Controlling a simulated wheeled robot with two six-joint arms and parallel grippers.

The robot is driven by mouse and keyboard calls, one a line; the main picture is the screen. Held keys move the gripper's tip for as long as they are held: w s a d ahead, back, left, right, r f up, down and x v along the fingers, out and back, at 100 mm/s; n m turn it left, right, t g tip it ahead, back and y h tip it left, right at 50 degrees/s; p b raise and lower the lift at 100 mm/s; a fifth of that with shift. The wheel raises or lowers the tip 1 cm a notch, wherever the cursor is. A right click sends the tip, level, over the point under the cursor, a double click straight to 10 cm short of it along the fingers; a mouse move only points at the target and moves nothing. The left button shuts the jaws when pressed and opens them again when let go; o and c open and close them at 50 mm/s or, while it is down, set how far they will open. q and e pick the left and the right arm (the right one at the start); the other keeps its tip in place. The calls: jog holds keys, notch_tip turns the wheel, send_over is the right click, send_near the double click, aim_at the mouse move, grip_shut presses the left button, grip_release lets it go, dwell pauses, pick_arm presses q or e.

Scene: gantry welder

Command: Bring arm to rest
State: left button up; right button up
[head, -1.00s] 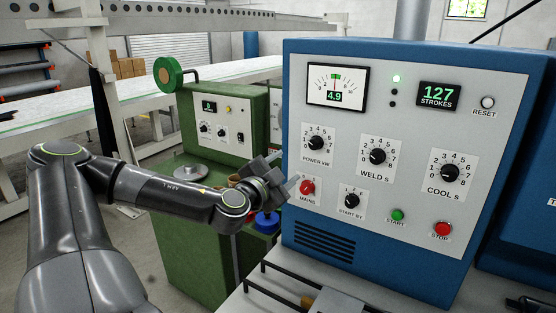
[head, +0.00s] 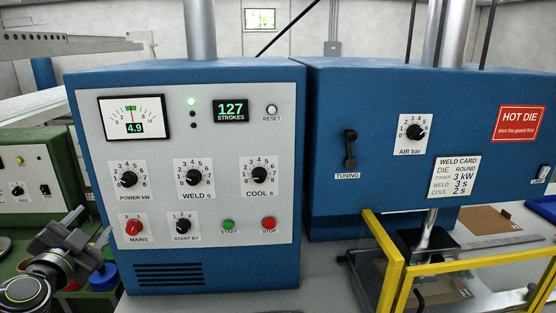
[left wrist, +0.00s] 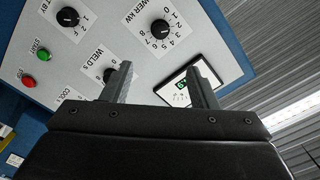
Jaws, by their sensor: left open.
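My left gripper (head: 92,240) is at the lower left of the head view, beside the left edge of the blue welder cabinet (head: 215,270). Its two fingers (left wrist: 160,85) are apart with nothing between them in the left wrist view. They point toward the cabinet's pale control panel (head: 200,115), which carries a red mains switch (head: 134,227), several black knobs, a green start button (head: 229,226) and a red stop button (head: 268,224). I cannot tell the exact gap between fingers and panel. My right gripper is not in view.
A second blue cabinet (head: 370,110) stands at right, with a yellow guard frame (head: 388,262) in front. A green machine (head: 30,160) stands at the left behind my arm. A blue round-topped item (head: 103,277) sits just below my gripper.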

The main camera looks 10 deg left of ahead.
pick_arm(q)
jog(key=s+f+n+g+y, duration=0.1)
jog(key=s+f+n+g, duration=0.25)
jog(key=s+f, duration=0.45)
jog(key=s+f+n+g+y, duration=0.1)
jog(key=s+f+n+g, duration=0.3)
jog(key=f, duration=0.8)
jog(key=s+d+f+g+h, duration=0.3)
jog(key=s+d+f, duration=0.35)
jog(key=d, duration=0.25)
jog(key=s+d+f+g+h, duration=0.3)
jog(key=s+d+f, duration=0.3)
jog(key=d, duration=0.4)
notch_tip(320, 180, down, 31)
jog(key=w+a+g+b, duration=0.1)
jog(key=a+b, duration=0.2)
jog(key=b, duration=0.4)
jog(key=s+d+f+b, duration=0.1)
jog(key=s+f+b, duration=0.2)
jog(key=s+f, duration=0.4)
jog(key=s+f+g+b, duration=0.1)
jog(key=s+f+b, duration=0.2)
jog(key=s+f, duration=0.5)
notch_tip(320, 180, down, 8)
jog(key=shift+d+f+m+h+b, duration=0.1)
jog(key=shift+d+m+h+b, duration=0.25)
jog(key=shift+d+m, duration=0.1)
